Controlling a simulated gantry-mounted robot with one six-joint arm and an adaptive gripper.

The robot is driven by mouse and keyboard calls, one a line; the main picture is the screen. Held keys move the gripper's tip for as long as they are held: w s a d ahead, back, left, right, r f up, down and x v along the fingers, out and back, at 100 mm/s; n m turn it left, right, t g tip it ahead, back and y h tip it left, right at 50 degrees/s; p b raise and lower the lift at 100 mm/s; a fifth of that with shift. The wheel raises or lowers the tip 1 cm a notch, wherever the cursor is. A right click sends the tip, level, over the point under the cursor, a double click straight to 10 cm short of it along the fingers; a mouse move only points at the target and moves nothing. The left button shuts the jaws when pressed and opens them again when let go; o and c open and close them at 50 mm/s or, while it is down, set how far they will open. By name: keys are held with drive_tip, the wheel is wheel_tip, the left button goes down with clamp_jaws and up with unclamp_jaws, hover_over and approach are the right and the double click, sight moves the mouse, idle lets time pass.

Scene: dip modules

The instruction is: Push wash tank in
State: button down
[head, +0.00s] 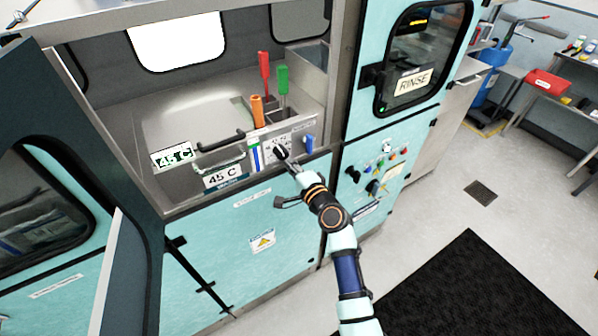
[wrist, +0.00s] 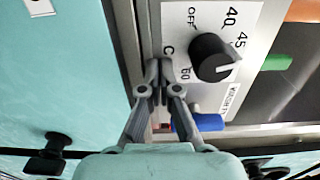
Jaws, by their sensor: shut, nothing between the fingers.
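The open cabinet holds a steel tank unit whose front panel (head: 303,136) carries a black dial (head: 281,152) and a blue part at each side. To its left is a part with a black bar handle (head: 220,143) and a 45 C label (head: 222,178). My gripper (head: 292,164) is shut and empty at the panel front, just below the dial. In the wrist view my gripper (wrist: 158,70) has its fingertips together beside the dial (wrist: 213,58), over the panel's edge. Whether they touch the panel is unclear.
Orange (head: 257,111), red (head: 264,68) and green (head: 283,80) handles stand up behind the panel. An open dark door (head: 128,165) is at the left. The closed RINSE door (head: 425,60) and a control panel (head: 375,165) are at the right. Floor to the right is clear.

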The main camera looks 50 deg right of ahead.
drive_tip(key=shift+w+d, duration=0.15)
drive_tip(key=shift+w, duration=0.35)
